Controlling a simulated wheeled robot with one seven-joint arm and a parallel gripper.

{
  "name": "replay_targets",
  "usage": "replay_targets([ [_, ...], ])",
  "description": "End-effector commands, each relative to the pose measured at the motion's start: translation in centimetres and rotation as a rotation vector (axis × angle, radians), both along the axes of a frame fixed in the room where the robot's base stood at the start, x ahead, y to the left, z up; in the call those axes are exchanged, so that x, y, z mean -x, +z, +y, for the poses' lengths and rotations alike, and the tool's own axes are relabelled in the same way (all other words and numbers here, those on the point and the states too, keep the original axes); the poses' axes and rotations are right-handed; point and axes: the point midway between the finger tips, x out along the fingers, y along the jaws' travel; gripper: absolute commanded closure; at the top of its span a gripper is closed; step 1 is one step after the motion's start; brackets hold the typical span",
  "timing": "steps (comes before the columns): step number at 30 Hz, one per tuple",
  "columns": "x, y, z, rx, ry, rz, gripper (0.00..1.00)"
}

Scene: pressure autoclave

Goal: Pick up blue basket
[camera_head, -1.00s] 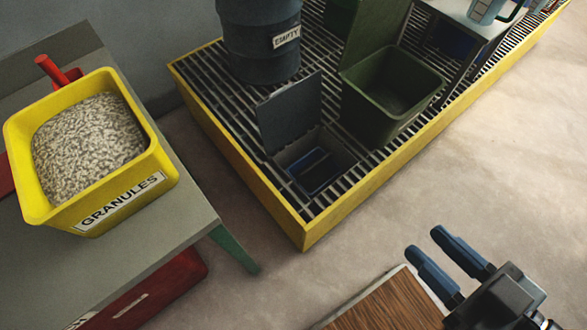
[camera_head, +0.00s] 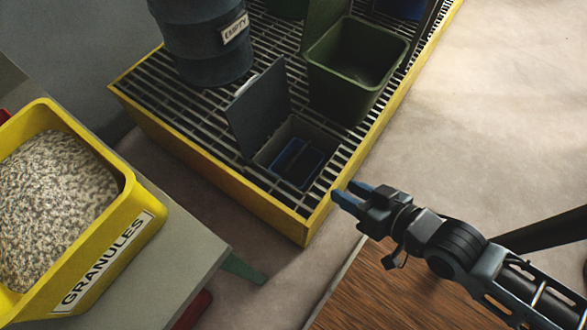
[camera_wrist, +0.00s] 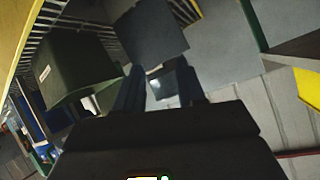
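The blue basket (camera_head: 298,160) sits inside a small grey bin (camera_head: 268,152) with its lid (camera_head: 258,108) raised, near the front corner of the yellow-edged grated platform. Its inside looks dark and empty.
A green bin (camera_head: 355,70) with an open lid and a dark blue drum (camera_head: 203,45) labelled EMPTY stand on the grated platform (camera_head: 225,180). A yellow tub (camera_head: 115,245) of granules is on a grey table at left. Clear floor (camera_head: 480,130) lies to the right.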

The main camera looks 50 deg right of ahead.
Motion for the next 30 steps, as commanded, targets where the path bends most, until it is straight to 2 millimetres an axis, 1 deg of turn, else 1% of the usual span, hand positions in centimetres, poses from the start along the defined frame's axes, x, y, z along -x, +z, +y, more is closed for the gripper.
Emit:
replay_targets([
  [1,-0.9,-2.2,-0.6,-0.025,-0.028,0.013,0.61],
  [2,-1.4,-3.4,-1.0,-0.047,-0.048,0.023,0.61],
  [3,-2.1,-5.1,-1.6,-0.077,-0.077,0.04,0.61],
  [5,-3.3,-7.9,-2.6,-0.13,-0.126,0.067,0.61],
  [6,-4.2,-9.8,-3.3,-0.172,-0.162,0.085,0.61],
  [8,-5.7,-12.5,-4.4,-0.235,-0.216,0.113,0.61],
  [9,-6.6,-14.2,-5.2,-0.28,-0.253,0.13,0.61],
  [11,-8.1,-16.6,-6.4,-0.346,-0.309,0.157,0.61],
  [12,-9.1,-18.1,-7.1,-0.391,-0.344,0.172,0.61],
  [15,-11.7,-21.5,-9.1,-0.509,-0.432,0.208,0.61],
  [18,-14.3,-24.1,-11.1,-0.629,-0.515,0.241,0.61],
  [21,-16.6,-25.9,-12.9,-0.739,-0.583,0.268,0.61],
  [25,-18.8,-27.1,-14.5,-0.847,-0.643,0.295,0.61],
  [27,-19.5,-27.3,-15.0,-0.883,-0.66,0.304,0.61],
  [30,-20.1,-27.6,-15.3,-0.914,-0.674,0.312,0.61],
])
